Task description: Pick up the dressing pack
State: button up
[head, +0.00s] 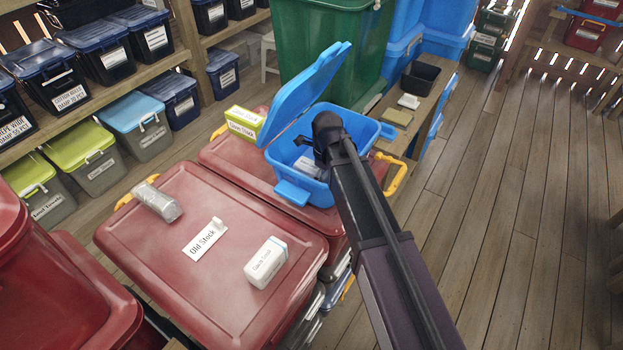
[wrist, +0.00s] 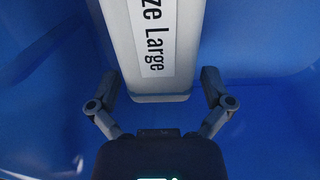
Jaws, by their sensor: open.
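A pale pack (wrist: 158,84) with a white label ending in "ze Large" lies inside the blue bin in the wrist view. It also shows as a whitish shape (head: 304,168) in the open blue bin (head: 352,133) in the head view. It may be the dressing pack; the label's start is out of view. My gripper (wrist: 159,82) is open, its two fingers on either side of the pack's near end, with a visible gap at the right finger. Whether the left finger touches is unclear. In the head view my arm hides the fingers.
The blue lid (head: 305,92) stands open at the bin's left. Red crate lids (head: 220,267) hold a white box (head: 266,262), a clear-wrapped packet (head: 157,202) and a green-yellow box (head: 243,123). A wooden bench (head: 433,108) is behind right; the floor at right is clear.

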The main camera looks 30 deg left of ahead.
jog(key=shift+f+b, duration=0.45)
jog(key=shift+f, duration=0.25)
jog(key=c, duration=1.1)
